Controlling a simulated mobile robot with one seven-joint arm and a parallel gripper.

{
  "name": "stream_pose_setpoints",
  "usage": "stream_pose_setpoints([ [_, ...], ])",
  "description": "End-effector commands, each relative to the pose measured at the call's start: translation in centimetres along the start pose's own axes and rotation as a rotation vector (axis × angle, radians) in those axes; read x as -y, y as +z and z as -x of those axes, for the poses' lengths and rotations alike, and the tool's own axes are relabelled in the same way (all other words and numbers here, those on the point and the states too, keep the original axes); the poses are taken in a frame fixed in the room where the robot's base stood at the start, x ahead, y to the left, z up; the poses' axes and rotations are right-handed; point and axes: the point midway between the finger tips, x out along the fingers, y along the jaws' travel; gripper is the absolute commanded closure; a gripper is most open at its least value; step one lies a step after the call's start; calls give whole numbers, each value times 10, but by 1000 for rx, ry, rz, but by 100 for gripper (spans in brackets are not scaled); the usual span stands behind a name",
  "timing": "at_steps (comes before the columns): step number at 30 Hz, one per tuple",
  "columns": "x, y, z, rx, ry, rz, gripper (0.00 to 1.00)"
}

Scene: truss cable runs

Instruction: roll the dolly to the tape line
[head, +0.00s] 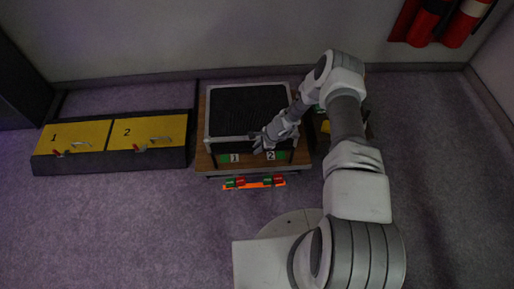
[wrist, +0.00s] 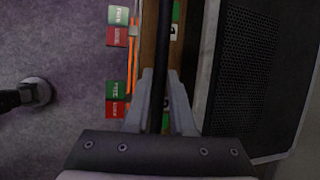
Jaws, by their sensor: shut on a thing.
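The dolly (head: 202,160) has a wooden deck and carries a black-topped case with a pale rim (head: 250,108). Green tags marked 1 and 2 sit along its front. Red and green FREE/LOCK tabs (head: 236,183) stand in two pairs at the front edge, also in the wrist view (wrist: 117,36). An orange strip (head: 256,185) runs beside them; I cannot tell whether it is tape on the floor. My gripper (head: 262,143) is at the dolly's front. In the wrist view its fingers (wrist: 164,85) are shut on a thin black bar (wrist: 162,40), which looks like the dolly's handle.
Yellow panels numbered 1 (head: 72,136) and 2 (head: 148,132), with handles, sit in a dark frame left of the dolly. The wall (head: 230,40) is close behind. Red cylinders (head: 432,22) hang at upper right. The purple floor (head: 130,225) is clear at front left.

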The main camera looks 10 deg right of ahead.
Motion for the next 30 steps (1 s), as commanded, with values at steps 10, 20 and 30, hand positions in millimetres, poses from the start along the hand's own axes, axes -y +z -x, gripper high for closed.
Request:
stream_pose_setpoints([
  [10, -2, 0, -1, 1, 3, 0, 100],
  [20, -2, 0, -1, 1, 3, -1, 76],
  [30, 0, 0, 0, 0, 1, 0, 48],
])
